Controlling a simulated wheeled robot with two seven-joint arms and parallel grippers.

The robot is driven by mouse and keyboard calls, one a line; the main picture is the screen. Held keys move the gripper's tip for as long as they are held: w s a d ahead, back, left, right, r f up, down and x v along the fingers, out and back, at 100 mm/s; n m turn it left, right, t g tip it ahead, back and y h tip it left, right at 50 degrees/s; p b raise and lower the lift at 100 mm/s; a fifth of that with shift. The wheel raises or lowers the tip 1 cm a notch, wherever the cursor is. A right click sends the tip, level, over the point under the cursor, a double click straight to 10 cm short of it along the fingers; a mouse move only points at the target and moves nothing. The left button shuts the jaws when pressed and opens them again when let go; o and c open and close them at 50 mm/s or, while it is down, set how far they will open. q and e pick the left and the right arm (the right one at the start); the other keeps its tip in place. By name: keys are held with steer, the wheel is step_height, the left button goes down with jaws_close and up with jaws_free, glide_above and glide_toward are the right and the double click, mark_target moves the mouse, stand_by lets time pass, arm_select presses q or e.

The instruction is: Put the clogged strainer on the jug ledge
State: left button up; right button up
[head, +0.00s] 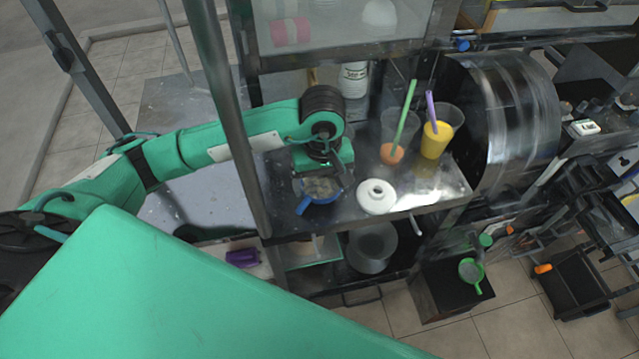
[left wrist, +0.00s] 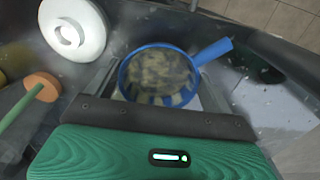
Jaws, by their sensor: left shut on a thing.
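The clogged strainer (head: 322,188) has a blue rim and a short blue handle, and its mesh is covered in brownish matter. My left gripper (head: 325,171) is shut on it, above the left part of the steel counter (head: 420,204). In the left wrist view the strainer (left wrist: 158,75) sits between the fingers, with its handle pointing to the upper right. I cannot tell whether it touches the counter. A grey metal jug or pot (head: 372,247) stands on the lower level below the counter. I cannot tell which edge is the jug ledge. My right gripper is not in view.
A white ring-shaped lid (head: 376,196) lies right of the strainer. A metal drum (head: 515,115) is at the right. A post (head: 232,120) crosses in front of my left arm.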

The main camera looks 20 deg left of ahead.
mark_target(319, 189)
arm_select(q)
steer(key=shift+a, duration=0.35)
steer(key=shift+f, duration=0.25)
steer(key=shift+f+b, duration=0.55)
steer(key=shift+f, duration=1.1)
steer(key=o, duration=0.8)
